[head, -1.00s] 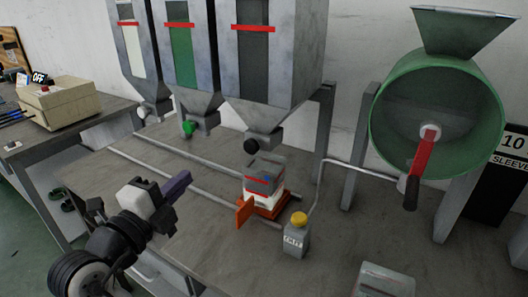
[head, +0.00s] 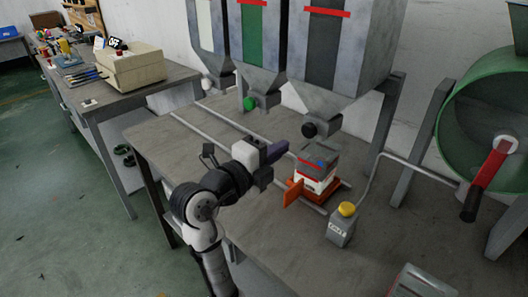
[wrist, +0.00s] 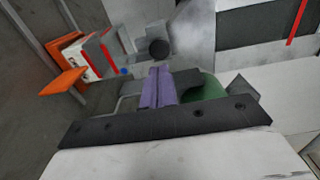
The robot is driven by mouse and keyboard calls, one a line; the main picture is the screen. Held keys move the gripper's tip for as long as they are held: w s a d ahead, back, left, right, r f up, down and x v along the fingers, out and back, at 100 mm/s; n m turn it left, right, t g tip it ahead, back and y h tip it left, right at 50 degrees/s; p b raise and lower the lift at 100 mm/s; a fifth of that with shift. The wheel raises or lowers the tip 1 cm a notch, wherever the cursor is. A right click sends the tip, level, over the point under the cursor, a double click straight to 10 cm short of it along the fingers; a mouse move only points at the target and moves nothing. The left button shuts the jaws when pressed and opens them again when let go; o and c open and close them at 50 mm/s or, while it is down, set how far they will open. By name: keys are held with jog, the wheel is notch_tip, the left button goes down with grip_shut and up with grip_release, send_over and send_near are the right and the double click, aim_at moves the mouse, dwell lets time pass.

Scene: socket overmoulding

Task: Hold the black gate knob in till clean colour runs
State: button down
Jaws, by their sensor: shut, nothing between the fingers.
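The black gate knob (head: 309,130) sticks out below the rightmost, dark-windowed hopper (head: 333,50). It shows in the wrist view (wrist: 158,48) just beyond my fingertips. My gripper (head: 279,151) is shut and empty, its purple fingers together in the wrist view (wrist: 158,86). It is to the left of the knob and a little lower in the head view, apart from it. A box with a clear grey top and white lower part (head: 314,172) stands on an orange carriage (head: 292,193) below the black knob. I see no material running from the gate.
A green knob (head: 249,103) and a white knob (head: 207,85) sit under the other hoppers. Rails (head: 215,135) cross the table. A grey box with a yellow button (head: 347,210) stands right of the carriage. A green drum (head: 490,120) with a red crank is at right.

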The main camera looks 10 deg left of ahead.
aim_at(307, 131)
jog(key=p+x, duration=0.2)
jog(key=x, duration=0.4)
jog(key=shift+s+r, duration=0.1)
jog(key=shift+w+d, duration=0.3)
jog(key=shift+w, duration=0.15)
jog(key=shift+w+d+f+b, duration=0.35)
jog(key=shift+w+b, duration=0.15)
jog(key=shift+b, duration=0.35)
jog(key=shift+w+d+r, duration=0.1)
jog(key=shift+w+d, duration=0.05)
jog(key=shift+w, duration=0.05)
jog(key=shift+r, duration=0.2)
jog(key=shift+w+d, duration=0.1)
